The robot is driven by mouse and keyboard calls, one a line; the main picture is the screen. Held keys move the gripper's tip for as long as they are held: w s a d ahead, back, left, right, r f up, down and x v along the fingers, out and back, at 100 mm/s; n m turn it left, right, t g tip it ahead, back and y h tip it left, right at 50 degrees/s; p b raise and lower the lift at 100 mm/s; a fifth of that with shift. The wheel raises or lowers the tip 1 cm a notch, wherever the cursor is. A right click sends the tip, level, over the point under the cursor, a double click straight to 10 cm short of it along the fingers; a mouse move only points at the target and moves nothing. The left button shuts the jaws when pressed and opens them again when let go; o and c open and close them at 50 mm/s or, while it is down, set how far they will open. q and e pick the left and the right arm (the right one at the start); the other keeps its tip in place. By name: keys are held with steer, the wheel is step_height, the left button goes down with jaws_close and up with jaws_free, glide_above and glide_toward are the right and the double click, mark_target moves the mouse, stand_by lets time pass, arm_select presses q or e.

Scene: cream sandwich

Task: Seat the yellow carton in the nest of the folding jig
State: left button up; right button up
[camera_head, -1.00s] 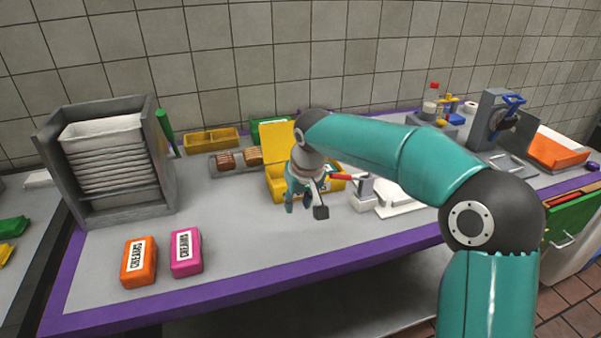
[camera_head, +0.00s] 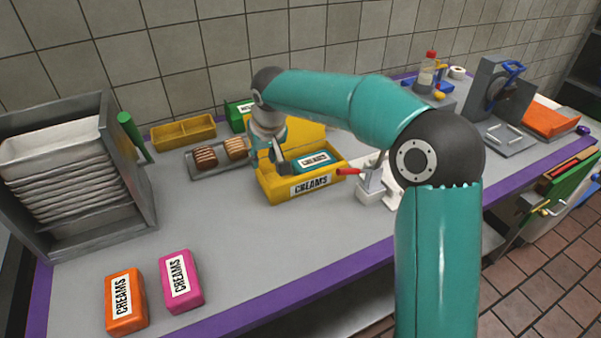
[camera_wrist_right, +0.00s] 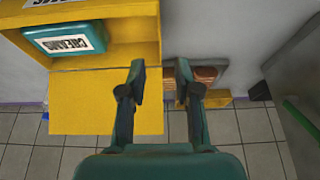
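The yellow carton (camera_head: 274,190) stands on the bench with its lid (camera_head: 305,132) raised at the back and a teal pack (camera_head: 314,161) inside. The carton also shows at upper left in the right wrist view (camera_wrist_right: 140,36). My right gripper (camera_head: 275,160) is at the carton's left end. In the right wrist view its fingers (camera_wrist_right: 161,82) are apart, with the edge of the yellow lid (camera_wrist_right: 100,103) appearing between them; contact cannot be told. A white fixture (camera_head: 369,198) with a red handle, perhaps the folding jig, stands right of the carton, partly behind my arm. My left gripper is out of view.
A grey tray (camera_head: 222,160) with brown-and-cream pieces lies left of the gripper, before a yellow bin (camera_head: 183,132). An orange pack (camera_head: 126,300) and a pink pack (camera_head: 181,281) lie at the front left. A tray rack (camera_head: 128,170) stands left. The bench's middle is clear.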

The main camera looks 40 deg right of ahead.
glide_above(263, 189)
steer(key=s, duration=0.2)
steer(key=f, duration=0.4)
steer(key=shift+w+a+f, duration=0.1)
steer(key=shift+w+f, duration=0.15)
steer(key=shift+f, duration=0.1)
steer(key=shift+p+x, duration=0.65)
steer(key=shift+x, duration=2.4)
steer(key=shift+s, duration=0.15)
jaws_close()
